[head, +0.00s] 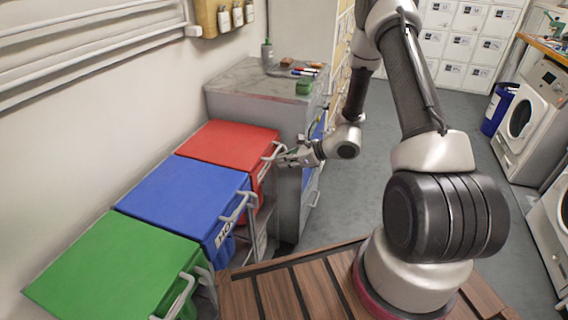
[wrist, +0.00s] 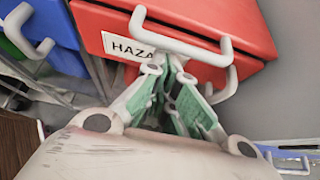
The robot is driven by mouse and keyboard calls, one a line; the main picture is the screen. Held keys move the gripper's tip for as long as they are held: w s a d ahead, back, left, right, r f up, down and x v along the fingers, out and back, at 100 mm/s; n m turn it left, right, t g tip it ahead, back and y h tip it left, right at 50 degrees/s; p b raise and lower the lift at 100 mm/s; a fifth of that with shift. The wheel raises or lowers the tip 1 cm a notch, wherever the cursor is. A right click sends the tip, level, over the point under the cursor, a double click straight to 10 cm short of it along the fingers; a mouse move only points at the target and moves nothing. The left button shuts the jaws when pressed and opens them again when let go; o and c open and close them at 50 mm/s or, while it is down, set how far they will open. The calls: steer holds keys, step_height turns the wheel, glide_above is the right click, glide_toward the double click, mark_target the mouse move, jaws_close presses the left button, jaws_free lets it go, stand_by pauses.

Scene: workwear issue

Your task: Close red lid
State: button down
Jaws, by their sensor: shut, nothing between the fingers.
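The red lid (head: 228,146) lies flat over the top of the rearmost of three bins in a row against the left wall. In the wrist view the red bin (wrist: 187,25) shows a white label reading "HAZA" and a pale bar handle (wrist: 180,45). My gripper (head: 284,161) is at the front of the red bin, close to its handle. In the wrist view my gripper (wrist: 175,75) has its green-padded fingers together at the handle, with nothing held. I cannot tell whether the fingers touch the handle.
A blue-lidded bin (head: 185,195) and a green-lidded bin (head: 115,268) stand nearer, both lids flat. A grey cabinet (head: 235,92) with small items on top stands behind the red bin. Floor to the right is clear, with washing machines (head: 530,120) beyond.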

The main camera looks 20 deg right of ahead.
steer(key=w+a+r+g+h, duration=0.1)
steer(key=w+a+r, duration=0.1)
steer(key=r, duration=0.8)
steer(key=w+a+r+h, duration=0.1)
steer(key=a+r, duration=0.3)
steer(key=r, duration=0.6)
steer(key=w+a+r+g+h, duration=0.1)
steer(key=w+a+r, duration=0.2)
steer(key=r, duration=0.6)
steer(key=shift+w+a+r+g+h, duration=0.2)
steer(key=shift+w+r+g+h, duration=0.1)
steer(key=shift+w+r, duration=0.15)
